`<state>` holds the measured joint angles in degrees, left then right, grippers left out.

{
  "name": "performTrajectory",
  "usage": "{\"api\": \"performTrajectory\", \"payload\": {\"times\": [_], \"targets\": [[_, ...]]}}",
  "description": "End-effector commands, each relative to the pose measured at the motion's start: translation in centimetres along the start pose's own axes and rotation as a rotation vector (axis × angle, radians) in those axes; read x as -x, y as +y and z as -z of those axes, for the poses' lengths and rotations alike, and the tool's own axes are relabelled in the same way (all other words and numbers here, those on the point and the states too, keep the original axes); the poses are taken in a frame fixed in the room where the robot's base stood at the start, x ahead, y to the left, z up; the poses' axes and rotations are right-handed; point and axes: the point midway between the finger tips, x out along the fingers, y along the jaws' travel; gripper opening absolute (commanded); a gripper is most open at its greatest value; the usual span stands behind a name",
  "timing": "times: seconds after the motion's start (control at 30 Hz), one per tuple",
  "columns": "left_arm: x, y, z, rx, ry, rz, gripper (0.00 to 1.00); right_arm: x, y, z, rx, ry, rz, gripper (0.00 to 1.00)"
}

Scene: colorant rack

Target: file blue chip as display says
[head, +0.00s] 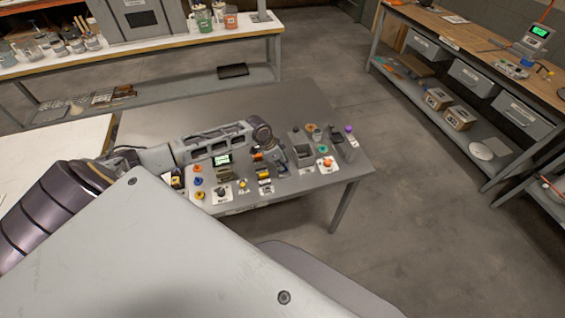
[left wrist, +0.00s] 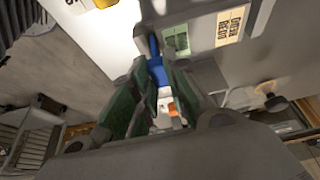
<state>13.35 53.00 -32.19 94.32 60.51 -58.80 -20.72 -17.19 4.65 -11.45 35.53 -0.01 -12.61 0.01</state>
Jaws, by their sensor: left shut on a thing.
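My left gripper (head: 277,163) is over the grey table, at the end of the arm that comes in from the left. In the left wrist view its green-padded fingers (left wrist: 153,92) are shut on the blue chip (left wrist: 158,73), which shows between the fingertips. In the head view I cannot make out the chip. A small display (head: 222,159) with a lit green screen stands on the table left of the gripper; its text is too small to read. My right gripper is not in view.
The grey table (head: 170,125) holds several small coloured pieces around the gripper. A white plate with an orange-red knob (head: 327,163) lies to its right, near the table edge. The table's back left is clear. A workbench (head: 470,38) stands beyond on the right.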

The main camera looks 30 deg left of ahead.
Motion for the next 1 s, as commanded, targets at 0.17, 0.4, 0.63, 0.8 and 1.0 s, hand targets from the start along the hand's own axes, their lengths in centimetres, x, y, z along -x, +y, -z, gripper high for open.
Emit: {"api": "performTrajectory", "payload": {"times": [0.17, 0.4, 0.63, 0.8, 1.0], "targets": [[-0.13, 0.01, -0.05, 0.0, 0.0, 0.0, 0.02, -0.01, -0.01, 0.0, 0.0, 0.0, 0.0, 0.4], [-0.51, 0.0, -0.21, 0.0, 0.0, 0.0, 0.02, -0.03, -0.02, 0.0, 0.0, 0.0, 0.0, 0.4], [-0.85, 0.02, -0.35, 0.0, 0.0, 0.0, 0.02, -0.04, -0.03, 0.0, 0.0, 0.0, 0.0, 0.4], [-0.92, 0.02, -0.38, -0.001, 0.0, 0.0, 0.02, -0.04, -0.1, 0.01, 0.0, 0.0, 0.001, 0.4], [-0.92, 0.02, -0.38, 0.0, 0.0, 0.0, 0.02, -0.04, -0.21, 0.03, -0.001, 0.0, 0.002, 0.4]]}}
